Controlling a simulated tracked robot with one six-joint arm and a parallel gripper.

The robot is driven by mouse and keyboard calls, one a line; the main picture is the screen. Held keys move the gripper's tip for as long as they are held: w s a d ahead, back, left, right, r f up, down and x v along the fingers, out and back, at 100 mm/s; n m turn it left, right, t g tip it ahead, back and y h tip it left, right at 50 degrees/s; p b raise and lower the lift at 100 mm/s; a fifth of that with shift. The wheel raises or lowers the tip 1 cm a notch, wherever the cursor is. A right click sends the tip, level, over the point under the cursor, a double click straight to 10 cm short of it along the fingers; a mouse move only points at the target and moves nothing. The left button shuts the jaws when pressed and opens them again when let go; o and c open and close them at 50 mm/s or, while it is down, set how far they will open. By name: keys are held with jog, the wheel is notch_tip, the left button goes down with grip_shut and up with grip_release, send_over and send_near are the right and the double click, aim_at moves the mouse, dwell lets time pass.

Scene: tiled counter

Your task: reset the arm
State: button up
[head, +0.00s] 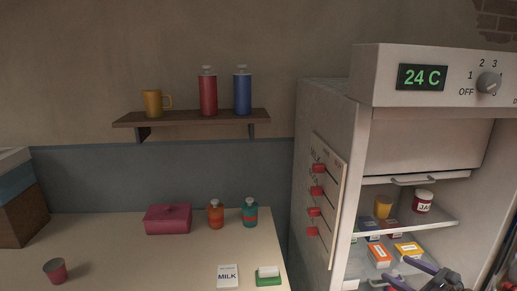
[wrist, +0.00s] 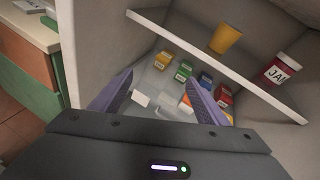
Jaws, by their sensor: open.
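My gripper (wrist: 160,80) shows its two purple fingers spread apart in the wrist view, with nothing held between them. They point into the open fridge, towards a clear drawer (wrist: 150,103) with small coloured boxes beyond the fingertips. In the head view my gripper (head: 402,272) shows at the lower right, in front of the lower part of the fridge (head: 325,100). Most of my arm is out of the picture there.
A fridge shelf (head: 440,222) above the drawer bears a yellow cup (head: 383,207) and a jam jar (head: 423,201). The fridge side walls are close around my gripper. The counter (head: 130,265) at left bears a milk card (head: 228,276), pink box (head: 168,219) and bottles.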

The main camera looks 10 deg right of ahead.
jog(key=s+a+r+n+g+y, duration=0.1)
jog(key=s+a+n+g, duration=0.4)
jog(key=a+n, duration=0.5)
jog(key=s+a+r+n+g+y, duration=0.1)
jog(key=s+a+n+g, duration=0.5)
jog(key=a, duration=0.8)
jog(key=s+a+r+n+t+h, duration=0.1)
jog(key=s+a+r+n+h, duration=0.1)
jog(key=a+r+n, duration=0.4)
jog(key=s+a+r+n+t+h, duration=0.1)
jog(key=s+a+r+n, duration=0.3)
jog(key=a+n, duration=0.5)
jog(key=shift+s+a+r+h, duration=0.15)
jog(key=shift+a+r+h, duration=0.3)
jog(key=shift+r+h, duration=0.45)
